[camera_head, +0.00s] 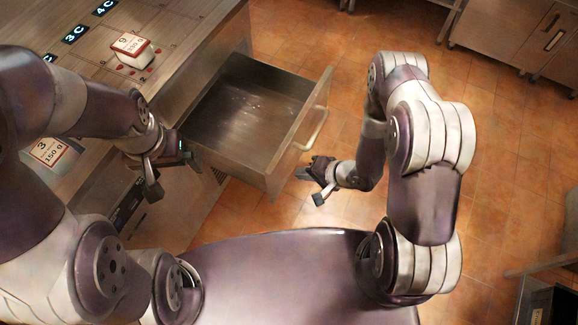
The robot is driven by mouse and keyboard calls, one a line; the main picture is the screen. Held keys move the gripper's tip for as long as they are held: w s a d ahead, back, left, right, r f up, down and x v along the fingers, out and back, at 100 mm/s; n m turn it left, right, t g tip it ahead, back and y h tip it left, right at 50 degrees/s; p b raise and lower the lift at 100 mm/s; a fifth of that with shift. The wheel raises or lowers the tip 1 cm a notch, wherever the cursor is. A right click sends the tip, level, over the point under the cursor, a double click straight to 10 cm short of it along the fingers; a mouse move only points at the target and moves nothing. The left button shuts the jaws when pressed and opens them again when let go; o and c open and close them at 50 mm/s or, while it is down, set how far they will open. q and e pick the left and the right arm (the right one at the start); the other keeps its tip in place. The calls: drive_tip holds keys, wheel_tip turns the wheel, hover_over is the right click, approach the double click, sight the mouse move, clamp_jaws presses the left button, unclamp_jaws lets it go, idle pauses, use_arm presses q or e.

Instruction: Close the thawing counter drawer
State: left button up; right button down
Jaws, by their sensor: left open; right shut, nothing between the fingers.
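The thawing counter drawer (288,150) is a metal drawer pulled well out of the counter (195,35). Its inside is dark and looks empty. A pale bar handle (313,130) sits on its front panel. My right gripper (308,184) is shut and empty, just in front of the drawer's lower front corner, below the handle in the picture. I cannot tell whether it touches the drawer. My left gripper (172,178) is open and empty, to the left of the drawer by the counter's front side.
A white block with a "9, 150 g" label (131,46) sits on the counter top near lit "3C" and "4C" displays (75,34). A "3, 150 g" card (48,151) lies nearer. Tiled floor (510,150) is open at the right. Cabinets (520,35) stand at the back right.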

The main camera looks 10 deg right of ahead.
sight(280, 168)
drive_tip(key=a, duration=0.1)
drive_tip(key=w+a, duration=0.2)
drive_tip(key=shift+w+a+f+p, duration=0.15)
drive_tip(key=shift+a+f+p, duration=0.15)
drive_tip(key=shift+p, duration=0.1)
use_arm(q)
drive_tip(key=shift+r, duration=0.35)
use_arm(e)
drive_tip(key=shift+w+a, duration=0.1)
drive_tip(key=shift+w, duration=0.05)
